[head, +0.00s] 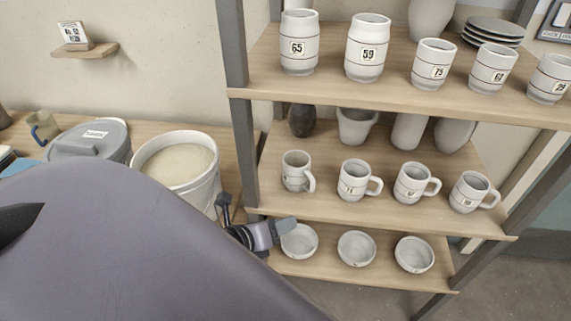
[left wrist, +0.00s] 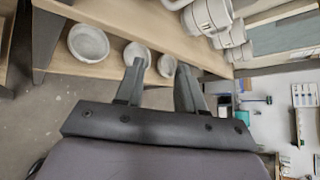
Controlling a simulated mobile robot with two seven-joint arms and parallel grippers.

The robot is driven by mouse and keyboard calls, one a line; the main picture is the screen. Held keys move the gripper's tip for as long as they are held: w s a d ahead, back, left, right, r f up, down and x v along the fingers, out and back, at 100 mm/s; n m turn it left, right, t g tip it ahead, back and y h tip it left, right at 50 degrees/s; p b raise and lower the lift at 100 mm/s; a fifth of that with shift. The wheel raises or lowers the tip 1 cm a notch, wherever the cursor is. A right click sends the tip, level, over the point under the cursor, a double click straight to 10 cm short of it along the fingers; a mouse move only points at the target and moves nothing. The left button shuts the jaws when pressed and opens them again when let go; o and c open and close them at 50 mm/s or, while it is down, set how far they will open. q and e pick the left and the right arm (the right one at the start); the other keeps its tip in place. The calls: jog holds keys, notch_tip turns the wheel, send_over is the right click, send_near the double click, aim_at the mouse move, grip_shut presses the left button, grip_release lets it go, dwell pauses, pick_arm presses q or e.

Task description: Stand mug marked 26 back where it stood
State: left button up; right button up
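Several white mugs with handles stand upright in a row on the middle shelf. The leftmost mug (head: 297,172) shows no readable label. The second mug (head: 352,181), third mug (head: 412,184) and rightmost mug (head: 468,193) carry small labels too small to read surely, so I cannot tell which is 26. My left gripper (head: 256,213) is at the left end of the shelves, near the lower bowls. In the left wrist view its fingers (left wrist: 159,72) are apart with nothing held between them. My right gripper is not in view.
Cups such as 65 (head: 299,46) and 59 (head: 367,50) fill the upper shelf (head: 390,89). Bowls (head: 356,249) stand on the lower shelf. A dark post (head: 241,140) edges the rack. An open bucket (head: 180,165) and a lidded one (head: 95,140) stand left.

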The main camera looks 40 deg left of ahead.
pick_arm(q)
jog(key=s+d+f+n+g, duration=0.1)
jog(key=s+d+f+n, duration=0.2)
jog(key=n, duration=1)
jog(key=s+d+f+n+g+h, duration=0.1)
jog(key=s+d+f+n, duration=0.3)
jog(key=n, duration=0.8)
notch_tip(320, 180, down, 2)
jog(key=shift+s+d+f+n, duration=0.1)
jog(key=shift+s+d+n, duration=0.25)
jog(key=shift+d, duration=0.5)
jog(key=shift+a, duration=0.1)
